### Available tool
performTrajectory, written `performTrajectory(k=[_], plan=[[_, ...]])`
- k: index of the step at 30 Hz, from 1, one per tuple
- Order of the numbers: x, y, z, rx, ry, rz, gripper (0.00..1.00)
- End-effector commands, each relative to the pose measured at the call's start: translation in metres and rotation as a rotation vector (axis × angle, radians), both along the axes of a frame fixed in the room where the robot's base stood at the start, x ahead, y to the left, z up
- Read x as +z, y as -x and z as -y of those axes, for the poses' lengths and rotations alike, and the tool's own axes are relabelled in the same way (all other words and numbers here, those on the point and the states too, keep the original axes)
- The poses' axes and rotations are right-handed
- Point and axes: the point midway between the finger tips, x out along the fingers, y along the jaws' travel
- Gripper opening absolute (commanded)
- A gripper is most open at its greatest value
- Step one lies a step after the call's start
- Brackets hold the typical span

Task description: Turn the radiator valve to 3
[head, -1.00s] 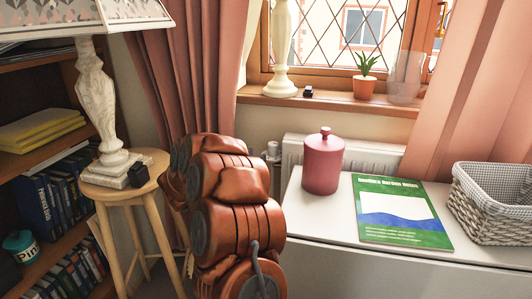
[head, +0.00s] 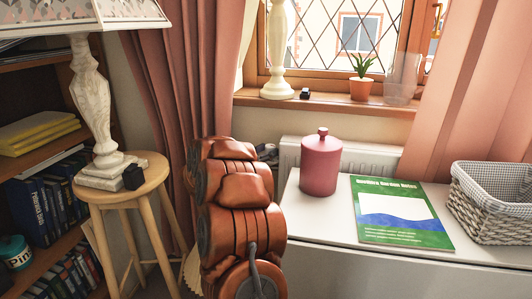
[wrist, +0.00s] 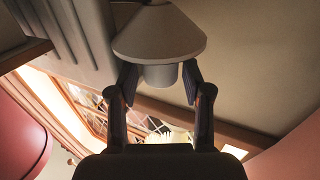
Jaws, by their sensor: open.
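My gripper (wrist: 160,82) is open, with one fingertip on each side of the short cylinder. I cannot tell whether the fingers touch it. In the head view, the white radiator (head: 290,158) stands below the window sill.
A white desk (head: 320,215) in front of the radiator holds a red lidded jar (head: 321,165), a green book (head: 400,212) and a wicker basket (head: 495,205). A wooden stool (head: 135,180) with a lamp (head: 98,110) stands left of my arm. A pink curtain (head: 185,90) hangs behind.

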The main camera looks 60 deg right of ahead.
Motion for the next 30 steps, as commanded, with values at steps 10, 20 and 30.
performTrajectory(k=[10,20,30], plan=[[-0.0002,0.0,-0.0003,0.0,0.0,0.0,0.16],[0.0029,-0.0019,-0.0004,-0.015,-0.002,0.001,0.04],[0.0042,-0.0053,0.0001,-0.098,-0.001,0.002,0.04]])
